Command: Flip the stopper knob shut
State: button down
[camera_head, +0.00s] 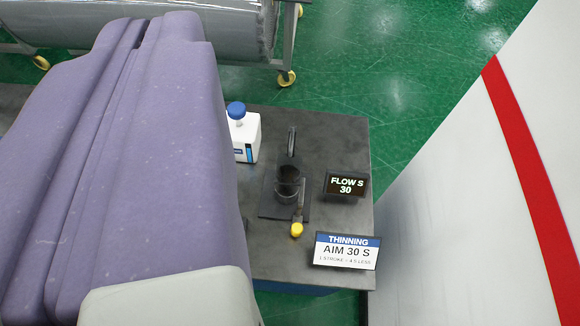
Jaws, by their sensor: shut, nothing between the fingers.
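The stopper knob (297,230) is a small yellow ball at the near end of a short brass-coloured lever. The lever runs from the knob up along the right side of a dark cup (289,180). The cup stands on a dark plate (270,211) on the grey bench, with a dark upright post (291,141) behind it. The gap between lever and cup is too small to judge. A large purple part of my own body fills the left of the view. My gripper's fingertips do not show, so their place relative to the knob cannot be seen.
On the bench (335,135), a display (346,186) reads "FLOW S 30". A white blue-capped bottle (243,138) stands left. A wrapped roll (170,22) on a wheeled frame is behind; a white red-striped surface (480,220) is right.

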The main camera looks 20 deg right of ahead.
aim_at(296, 228)
jog(key=k+l, duration=0.25)
jog(key=k, duration=0.25)
jog(key=k+l, duration=0.3)
jog(key=k, duration=0.25)
jog(key=k+l+z, duration=0.1)
jog(key=k+l, duration=0.15)
jog(key=k, duration=0.25)
jog(key=k+l, duration=0.3)
jog(key=k, duration=0.2)
jog(key=i+j, duration=0.2)
jog(key=i, duration=0.3)
jog(key=i+j, duration=0.2)
jog(key=i, duration=0.35)
jog(key=i+j, duration=0.2)
jog(key=i, duration=0.3)
jog(key=i+j, duration=0.2)
jog(key=i, duration=0.3)
jog(key=i+j, duration=0.2)
jog(key=i, duration=0.35)
jog(key=i+z, duration=0.15)
jog(key=z, duration=1.4)
